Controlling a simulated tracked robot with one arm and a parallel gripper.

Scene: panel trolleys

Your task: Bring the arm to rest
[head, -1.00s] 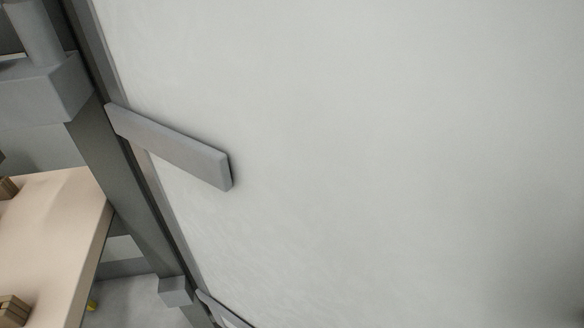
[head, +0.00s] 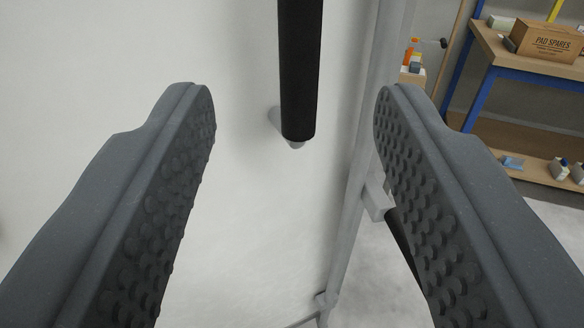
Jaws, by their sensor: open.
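My gripper (head: 293,108) is in the head view with its two grey, studded fingers spread wide apart. It is open and nothing is between the pads. Beyond the fingers a black bar handle (head: 299,70) hangs down from the top edge of the picture. Its lower end shows between the fingertips, with a pale mount (head: 276,118) joining it to a white panel (head: 240,215). The handle looks farther off than the fingertips; I cannot tell the exact gap. The upper end of the handle is out of view.
The panel's grey frame post (head: 352,200) stands right of the handle, partly behind the right finger. At the upper right is a blue-legged workbench (head: 490,50) with a cardboard box marked PAD SPARES (head: 548,40). Pale floor (head: 380,285) shows at the lower right.

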